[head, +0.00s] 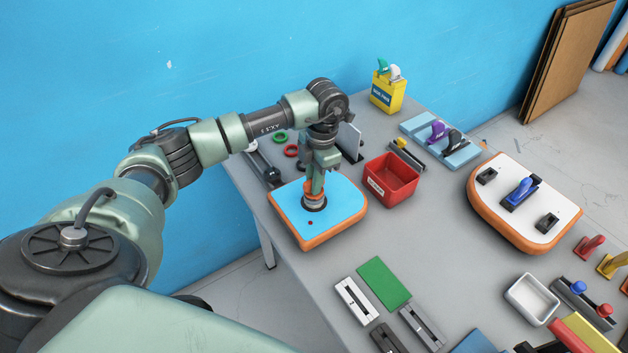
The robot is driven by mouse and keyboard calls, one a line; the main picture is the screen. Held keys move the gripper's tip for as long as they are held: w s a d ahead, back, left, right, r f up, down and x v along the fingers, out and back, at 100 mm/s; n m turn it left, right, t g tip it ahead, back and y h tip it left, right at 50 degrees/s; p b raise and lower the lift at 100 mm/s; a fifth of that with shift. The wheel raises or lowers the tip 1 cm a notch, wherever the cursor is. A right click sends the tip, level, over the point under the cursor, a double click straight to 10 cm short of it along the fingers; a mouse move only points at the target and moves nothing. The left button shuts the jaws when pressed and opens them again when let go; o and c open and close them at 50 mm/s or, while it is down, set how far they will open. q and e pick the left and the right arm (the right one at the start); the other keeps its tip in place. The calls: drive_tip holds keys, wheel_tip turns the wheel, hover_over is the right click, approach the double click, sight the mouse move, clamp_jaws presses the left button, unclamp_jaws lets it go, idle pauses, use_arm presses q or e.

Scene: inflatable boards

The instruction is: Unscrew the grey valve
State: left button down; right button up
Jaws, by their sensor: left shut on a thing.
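A small board with a blue top and orange rim (335,222) lies on the grey table. The valve (314,204) sits in its top, with a grey ring and a dark base showing. My left gripper (314,194) reaches straight down over the board and is shut on the valve. Its fingers hide most of the valve's upper part. A small dark red dot marks the blue top in front of the valve. My right gripper is not in view.
A red bin (391,180) stands just right of the board. A larger white-topped board (522,240) with a blue fin lies further right. Green and red rings (291,151) lie behind. A green plate (384,283) and dark rails lie in front.

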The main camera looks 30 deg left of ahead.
use_arm(q)
drive_tip(key=n, duration=0.3)
drive_tip(key=shift+s+f, duration=0.15)
drive_tip(key=shift+f, duration=0.05)
drive_tip(key=shift+r+n+h+p, duration=0.1)
drive_tip(key=shift+n+h+p, duration=0.2)
drive_tip(key=shift+n+p, duration=0.5)
drive_tip(key=shift+d+n, duration=0.1)
drive_tip(key=shift+n, duration=0.9)
drive_tip(key=shift+s, duration=0.1)
drive_tip(key=shift+n+p, duration=0.35)
drive_tip(key=shift+n, duration=0.75)
drive_tip(key=shift+n+h, duration=0.3)
drive_tip(key=shift+n, duration=0.3)
